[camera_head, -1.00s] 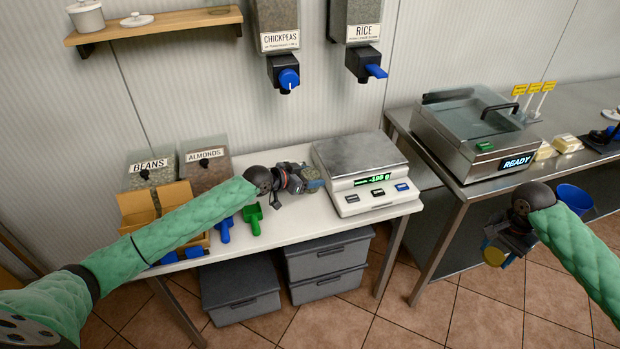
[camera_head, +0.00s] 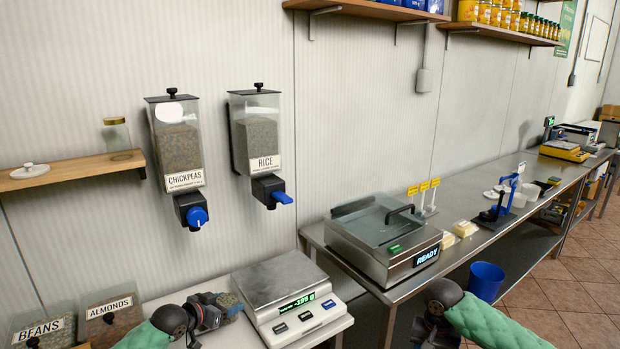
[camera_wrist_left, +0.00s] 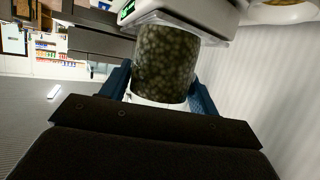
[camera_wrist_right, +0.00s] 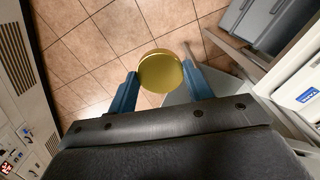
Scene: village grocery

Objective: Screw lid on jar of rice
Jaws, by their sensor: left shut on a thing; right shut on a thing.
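My left gripper (camera_wrist_left: 160,100) is shut around a clear jar (camera_wrist_left: 165,65) filled with small pale-and-dark grains. In the head view the jar (camera_head: 231,304) is in the left gripper (camera_head: 222,308), beside the scale's left edge. The jar's mouth is not clearly visible. My right gripper (camera_wrist_right: 160,85) is shut on a round gold lid (camera_wrist_right: 160,72), held by its rim above the tiled floor. In the head view the right gripper (camera_head: 432,330) is at the bottom edge, in front of the steel counter, with the lid out of sight. Lid and jar are well apart.
The rice dispenser (camera_head: 256,135) and chickpea dispenser (camera_head: 178,145) hang on the wall. A scale (camera_head: 285,290) reading -195 g stands right of the jar. A steel machine marked READY (camera_head: 385,240) is on the counter. A gold-lidded jar (camera_head: 117,136) stands on the left shelf.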

